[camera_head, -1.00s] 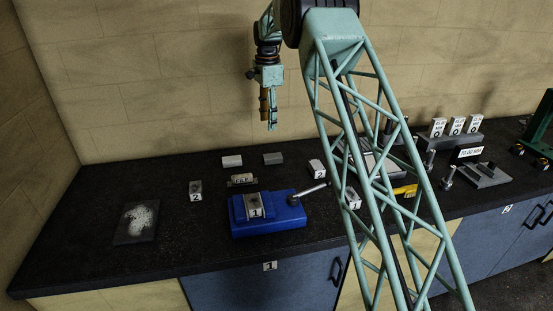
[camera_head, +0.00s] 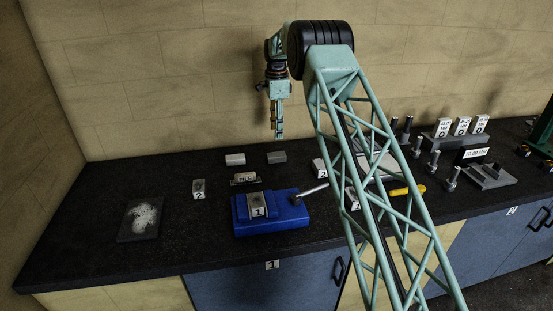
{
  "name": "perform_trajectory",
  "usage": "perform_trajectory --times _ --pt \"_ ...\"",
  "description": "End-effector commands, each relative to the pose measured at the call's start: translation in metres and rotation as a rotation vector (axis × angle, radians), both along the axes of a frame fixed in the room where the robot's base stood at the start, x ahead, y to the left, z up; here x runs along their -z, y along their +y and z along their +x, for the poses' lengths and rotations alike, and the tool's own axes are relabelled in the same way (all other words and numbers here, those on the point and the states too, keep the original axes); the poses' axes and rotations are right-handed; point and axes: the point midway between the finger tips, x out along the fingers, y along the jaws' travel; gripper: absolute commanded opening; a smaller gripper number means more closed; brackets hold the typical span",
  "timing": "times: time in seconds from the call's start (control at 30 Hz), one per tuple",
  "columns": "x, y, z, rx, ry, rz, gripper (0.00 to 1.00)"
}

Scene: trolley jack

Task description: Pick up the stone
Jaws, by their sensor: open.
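My gripper (camera_head: 278,134) hangs pointing down in front of the back wall, above the rear of the bench, with nothing in it. Which thing is the stone is not clear. A pale rectangular block (camera_head: 235,159) and a grey block (camera_head: 276,157) lie side by side at the back of the bench, below the gripper in the picture. Both are apart from the fingers. A small labelled block (camera_head: 245,178) sits in front of them; its label is hard to read.
A blue device (camera_head: 272,222) with a lever (camera_head: 312,190) and a block marked 1 (camera_head: 258,207) stands near the front. A block marked 2 (camera_head: 198,188) and a dark plate with white powder (camera_head: 141,219) lie left. Posts and labelled blocks (camera_head: 462,126) crowd the right.

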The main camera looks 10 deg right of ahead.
Motion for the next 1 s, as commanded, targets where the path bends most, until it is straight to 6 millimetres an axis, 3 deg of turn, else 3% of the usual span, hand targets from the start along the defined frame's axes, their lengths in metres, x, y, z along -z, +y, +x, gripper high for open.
perform_trajectory --times 0.27,0.8,1.0 --pt "0.014 0.0 0.0 0.0 0.001 0.0 0.44" --pt "0.078 0.0 0.0 0.0 0.001 0.0 0.44" --pt "0.086 0.0 0.0 0.0 0.0 0.0 0.44"
